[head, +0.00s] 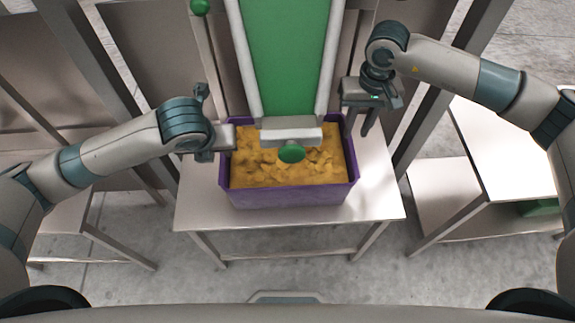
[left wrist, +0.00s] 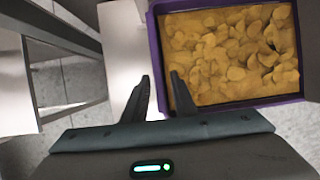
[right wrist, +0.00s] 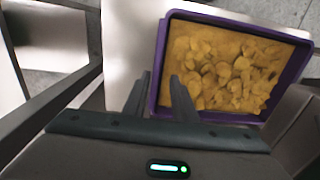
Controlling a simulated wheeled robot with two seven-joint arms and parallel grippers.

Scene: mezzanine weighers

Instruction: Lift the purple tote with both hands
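The purple tote (head: 290,196) stands on a light metal table, filled with yellow-brown lumpy pieces (head: 285,170). It also shows in the left wrist view (left wrist: 250,106) and the right wrist view (right wrist: 288,82). My left gripper (head: 224,151) is at the tote's left side. Its fingers (left wrist: 162,95) are apart, one outside the wall and one on the inner side. My right gripper (head: 359,126) is at the right side, fingers pointing down. Its fingers (right wrist: 160,97) are apart, with the rim line between them. How deep the fingers sit is unclear.
A green conveyor (head: 287,60) with pale side rails comes down from behind and ends over the tote's back edge, with a green knob (head: 291,153) in front. The table (head: 378,200) has bare room on both sides. Another metal table (head: 505,150) stands at right.

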